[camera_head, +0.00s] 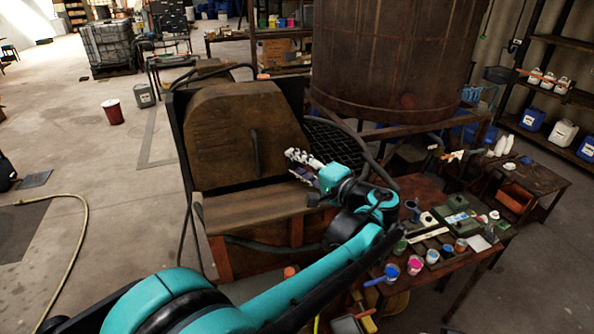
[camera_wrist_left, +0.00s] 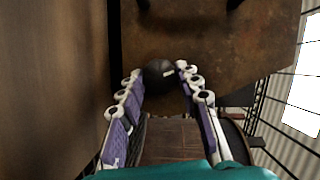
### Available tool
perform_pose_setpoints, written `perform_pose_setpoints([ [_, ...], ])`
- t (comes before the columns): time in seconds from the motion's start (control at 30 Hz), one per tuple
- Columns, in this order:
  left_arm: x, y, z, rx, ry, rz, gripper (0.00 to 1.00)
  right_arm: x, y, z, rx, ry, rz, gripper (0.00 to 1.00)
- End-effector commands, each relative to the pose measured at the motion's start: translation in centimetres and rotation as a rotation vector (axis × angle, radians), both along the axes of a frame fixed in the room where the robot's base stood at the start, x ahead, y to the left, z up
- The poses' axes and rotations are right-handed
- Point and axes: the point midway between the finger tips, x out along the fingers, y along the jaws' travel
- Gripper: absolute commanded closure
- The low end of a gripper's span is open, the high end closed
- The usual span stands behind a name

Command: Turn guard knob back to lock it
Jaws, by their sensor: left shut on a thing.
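The guard knob (camera_wrist_left: 158,72) is a dark round knob with a small pale mark, on a brown rusty panel (camera_wrist_left: 215,45) in the left wrist view. My left gripper (camera_wrist_left: 159,78) is shut on the knob, with one purple-padded finger on each side of it. In the head view my left gripper (camera_head: 304,162) is at the right side of the brown machine housing (camera_head: 235,130), below the large vat (camera_head: 390,60). The knob is hidden there, behind the fingers or the housing. My right gripper is not in view.
A table (camera_head: 425,190) with paint cups and tools stands to the right, close under my left forearm. A dark mesh grille (camera_head: 335,140) and a hose are just behind the gripper. The floor (camera_head: 100,200) at the left is mostly clear, with a red bucket (camera_head: 113,112).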

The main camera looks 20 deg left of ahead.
Motion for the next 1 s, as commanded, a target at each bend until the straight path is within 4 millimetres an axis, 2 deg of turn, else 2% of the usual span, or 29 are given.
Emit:
perform_pose_setpoints([
  [0.1,0.1,-0.1,-0.4,0.080,0.051,-0.003,0.95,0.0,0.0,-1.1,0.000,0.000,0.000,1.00],
  [0.4,0.0,-0.1,-0.4,0.233,0.155,-0.003,0.95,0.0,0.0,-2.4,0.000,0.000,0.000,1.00],
  [1.0,0.0,-0.1,-0.3,0.304,0.205,-0.003,0.95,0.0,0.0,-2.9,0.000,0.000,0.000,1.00],
])
